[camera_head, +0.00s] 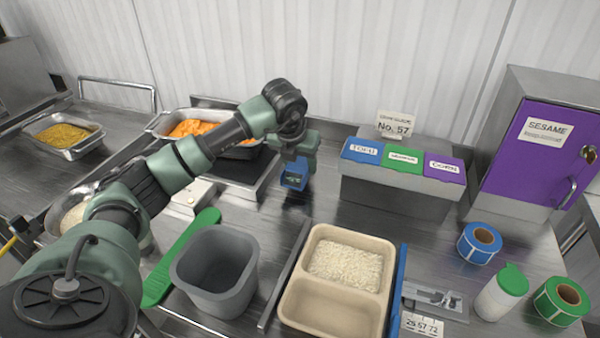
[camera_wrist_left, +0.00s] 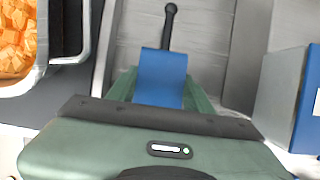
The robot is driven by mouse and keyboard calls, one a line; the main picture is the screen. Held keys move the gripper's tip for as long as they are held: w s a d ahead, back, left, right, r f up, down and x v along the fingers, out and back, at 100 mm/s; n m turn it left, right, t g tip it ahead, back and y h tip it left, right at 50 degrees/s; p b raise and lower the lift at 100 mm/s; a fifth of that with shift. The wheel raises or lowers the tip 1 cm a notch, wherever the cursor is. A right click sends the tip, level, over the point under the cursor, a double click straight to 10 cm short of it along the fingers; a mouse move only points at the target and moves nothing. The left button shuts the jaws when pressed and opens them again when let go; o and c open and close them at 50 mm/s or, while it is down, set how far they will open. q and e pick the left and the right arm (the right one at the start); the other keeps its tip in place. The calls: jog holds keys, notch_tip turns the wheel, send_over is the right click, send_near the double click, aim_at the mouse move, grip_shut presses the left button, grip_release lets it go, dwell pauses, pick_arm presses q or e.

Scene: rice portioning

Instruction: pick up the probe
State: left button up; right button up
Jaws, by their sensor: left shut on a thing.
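The probe (camera_wrist_left: 163,75) has a blue body and a thin black stem with a small rounded end. My left gripper (camera_head: 294,178) is shut on its blue body, which sits between the green fingers in the left wrist view. In the head view the blue body of the probe (camera_head: 292,181) shows at the fingertips, over the steel counter, left of the lidded bin. From these views I cannot tell whether the probe touches the counter. My right gripper is in neither view.
A steel bin with blue, green and purple lids (camera_head: 403,155) stands close on the right. A pan of orange cubes (camera_head: 155,124) is at the left. A grey tub (camera_head: 243,245) and a beige tray with rice (camera_head: 385,262) stand in front. A purple sesame cabinet (camera_head: 530,165) is far right.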

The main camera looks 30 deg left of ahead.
pick_arm(q)
notch_tip(320, 180, up, 16)
jog(key=b, duration=0.1)
notch_tip(320, 180, up, 7)
jog(key=p, duration=0.6)
send_over(300, 162)
jog(key=shift+s, duration=0.1)
jog(key=shift+f, duration=0.1)
